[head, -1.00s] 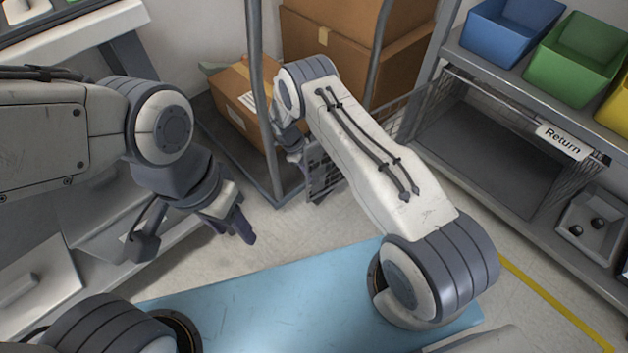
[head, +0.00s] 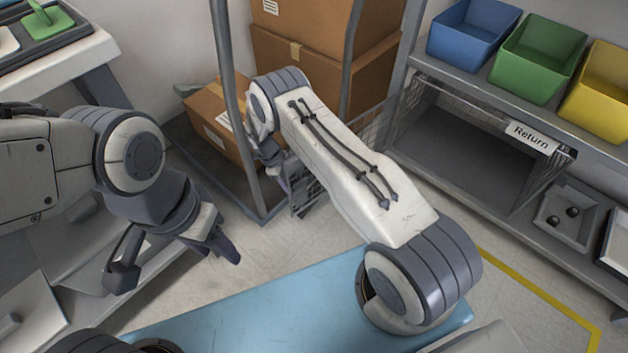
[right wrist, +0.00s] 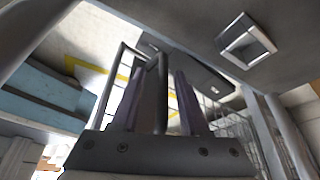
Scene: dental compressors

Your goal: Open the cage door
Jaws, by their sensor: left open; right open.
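The wire cage (head: 470,150) is on the lower level of the grey shelf, with a "Return" label (head: 531,136) at its front edge. Its mesh door (head: 368,130) stands swung out to the left, partly hidden behind my right arm, and the cage front shows open. My right gripper (head: 280,182) is at the door's outer edge, mostly hidden by the arm. In the right wrist view, its fingers (right wrist: 158,75) are apart on either side of a dark upright bar (right wrist: 161,100); contact is unclear. My left gripper (head: 222,245) is open and empty above the floor.
A trolley with grey posts (head: 228,90) and cardboard boxes (head: 290,75) stands close behind the door's outer end. Blue (head: 474,32), green (head: 540,58) and yellow (head: 600,85) bins sit on the shelf. A tray (head: 568,217) with dark balls is at the right.

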